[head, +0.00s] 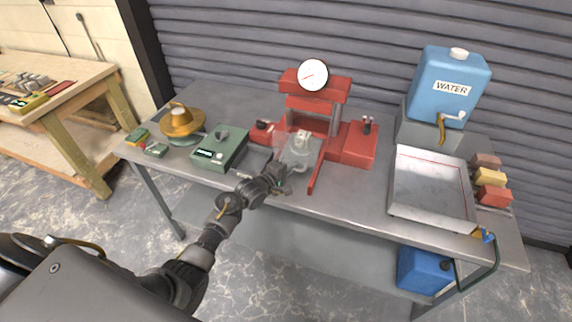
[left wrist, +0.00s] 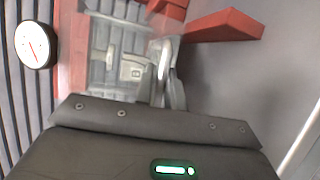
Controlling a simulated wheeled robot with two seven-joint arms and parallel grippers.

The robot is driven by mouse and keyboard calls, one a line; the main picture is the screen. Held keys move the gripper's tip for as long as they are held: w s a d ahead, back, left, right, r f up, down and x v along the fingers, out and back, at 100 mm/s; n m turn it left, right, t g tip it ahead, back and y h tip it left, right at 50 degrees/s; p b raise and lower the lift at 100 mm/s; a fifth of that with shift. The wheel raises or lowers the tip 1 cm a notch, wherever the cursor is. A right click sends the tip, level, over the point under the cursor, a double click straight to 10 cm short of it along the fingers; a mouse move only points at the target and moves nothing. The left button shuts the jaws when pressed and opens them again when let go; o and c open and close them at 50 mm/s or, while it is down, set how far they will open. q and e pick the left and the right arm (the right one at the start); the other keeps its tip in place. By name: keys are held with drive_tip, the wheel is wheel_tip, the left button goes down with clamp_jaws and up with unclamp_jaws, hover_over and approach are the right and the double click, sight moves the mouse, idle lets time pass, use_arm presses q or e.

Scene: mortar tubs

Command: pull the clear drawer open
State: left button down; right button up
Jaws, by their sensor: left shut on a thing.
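The clear drawer (head: 298,152) is a see-through grey box low at the front of the red press (head: 357,145), with a small pale block (head: 302,136) in or behind it. It fills the upper middle of the left wrist view (left wrist: 112,60). My left gripper (head: 283,178) reaches in from the front left. Its fingers (left wrist: 168,80) are shut on the drawer's front, at what looks like its handle; the grip itself is partly hidden. How far the drawer stands out is hard to tell. My right gripper is not in view.
A green box (head: 221,150) and a brass-coloured bowl (head: 181,122) stand left of the press. A shallow metal tray (head: 430,185) and a blue water tank (head: 449,85) are at the right. A red bar (head: 316,172) juts forward just right of the drawer.

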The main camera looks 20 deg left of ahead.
use_arm(q)
drive_tip(key=shift+s+d+f, duration=0.1)
drive_tip(key=shift+d, duration=0.2)
drive_tip(key=c, duration=1.8)
unclamp_jaws()
drive_tip(key=shift+o, duration=0.2)
drive_tip(key=shift+s+a, duration=0.3)
drive_tip(key=shift+a, duration=0.05)
drive_tip(key=b+v, duration=0.1)
drive_tip(key=v, duration=0.8)
drive_tip(key=shift+s+r, duration=0.2)
drive_tip(key=shift+s, duration=0.2)
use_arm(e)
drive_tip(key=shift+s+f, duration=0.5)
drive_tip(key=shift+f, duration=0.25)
